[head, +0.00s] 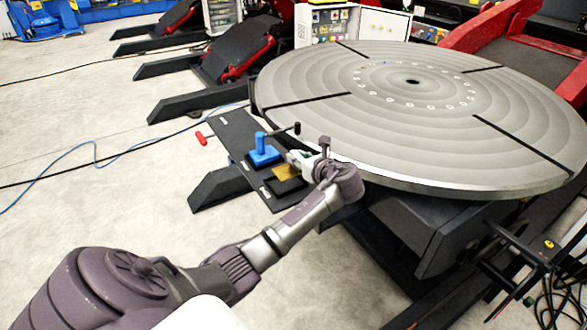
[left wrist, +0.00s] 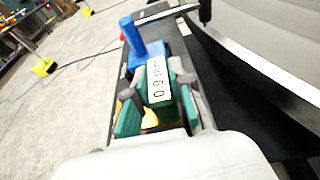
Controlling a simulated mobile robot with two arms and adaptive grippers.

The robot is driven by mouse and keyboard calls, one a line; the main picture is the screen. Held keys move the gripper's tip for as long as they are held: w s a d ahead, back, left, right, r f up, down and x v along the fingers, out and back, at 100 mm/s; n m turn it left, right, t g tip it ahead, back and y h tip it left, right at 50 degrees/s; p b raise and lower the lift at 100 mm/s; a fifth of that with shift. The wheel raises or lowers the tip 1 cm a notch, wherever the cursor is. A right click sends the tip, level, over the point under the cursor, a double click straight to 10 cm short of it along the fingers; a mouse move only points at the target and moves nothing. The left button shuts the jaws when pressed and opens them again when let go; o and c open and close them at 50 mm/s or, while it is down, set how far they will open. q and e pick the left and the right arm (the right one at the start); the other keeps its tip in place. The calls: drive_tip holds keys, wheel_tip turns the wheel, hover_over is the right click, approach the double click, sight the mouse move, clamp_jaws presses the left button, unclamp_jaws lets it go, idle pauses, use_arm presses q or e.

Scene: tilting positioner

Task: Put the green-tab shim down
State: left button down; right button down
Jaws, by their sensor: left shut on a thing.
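My left gripper (head: 301,161) reaches over the dark strip beside the big round table. In the left wrist view, the left gripper (left wrist: 160,108) is shut on the green-tab shim (left wrist: 157,82), whose tab has a white label with dark print. The shim lies between the two fingers, close to the blue block with an upright post (left wrist: 140,48); I cannot tell if they touch. In the head view, the blue block (head: 264,154) stands just left of the gripper. A brass-yellow piece (head: 286,172) lies on a black holder below the fingers. The shim's lower part is hidden.
The large grey round table (head: 420,150) rises right of my gripper, its rim close to the arm. The dark strip (head: 232,130) has bare room toward its far end. A red piece (head: 201,137) lies on the floor left of it. A blue cable crosses the floor.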

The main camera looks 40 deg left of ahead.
sight(294, 170)
use_arm(q)
drive_tip(key=shift+s+a+f, duration=0.15)
drive_tip(key=shift+a+f, duration=0.2)
drive_tip(key=shift+a, duration=0.2)
drive_tip(key=shift+f, duration=2)
drive_tip(key=shift+f, duration=0.2)
drive_tip(key=c, duration=1)
unclamp_jaws()
